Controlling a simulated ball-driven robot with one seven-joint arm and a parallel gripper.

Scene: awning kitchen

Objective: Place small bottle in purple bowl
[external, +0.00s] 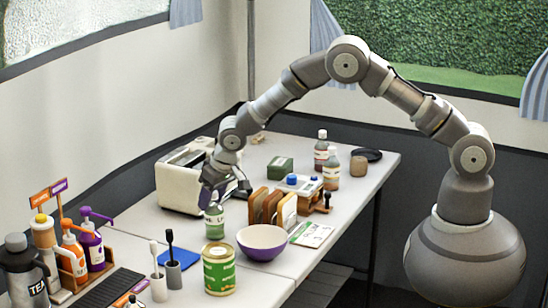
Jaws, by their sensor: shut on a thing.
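A small green bottle (214,224) with a pale label is upright in the external view, left of the purple bowl. My gripper (221,190) comes down over its top and is shut on it; the fingers partly cover the neck. I cannot tell whether its base touches the table. The purple bowl (263,251) with a pale inside stands on the table, right of and a little nearer than the bottle. The visible inside of the bowl looks empty.
A green can (219,270) stands close to the bowl's left front. A wooden rack (268,206) is behind the bowl, and a leaflet (311,234) lies to its right. A white toaster (183,180) is behind the bottle. A blue cloth (179,258) lies to the left.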

